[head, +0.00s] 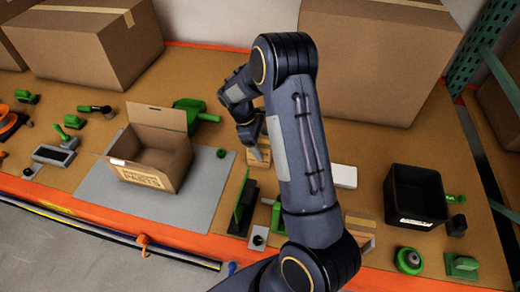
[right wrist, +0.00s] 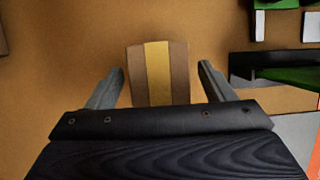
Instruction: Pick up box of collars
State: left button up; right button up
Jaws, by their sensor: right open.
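A small brown cardboard box with a yellow stripe of tape (right wrist: 158,75), which looks like the box of collars, lies on the bench in the right wrist view. My right gripper (right wrist: 161,71) is open, with one finger on each side of the box and a visible gap on both sides. Its lower part is hidden by the gripper body. In the head view the right gripper (head: 254,140) points down at the small box (head: 264,151), which is partly hidden by the fingers and arm. My left gripper is not in view.
An open cardboard carton (head: 150,160) stands on a grey mat (head: 100,190) to the left. A black bin (head: 415,195) stands to the right. Green parts and a white block (head: 343,176) lie nearby. Large closed boxes (head: 380,60) line the back.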

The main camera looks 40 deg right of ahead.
jog(key=shift+s+d+f, duration=0.15)
jog(key=shift+s+f, duration=0.05)
jog(key=shift+f, duration=0.3)
jog(key=c, duration=1.2)
jog(key=shift+r, duration=0.1)
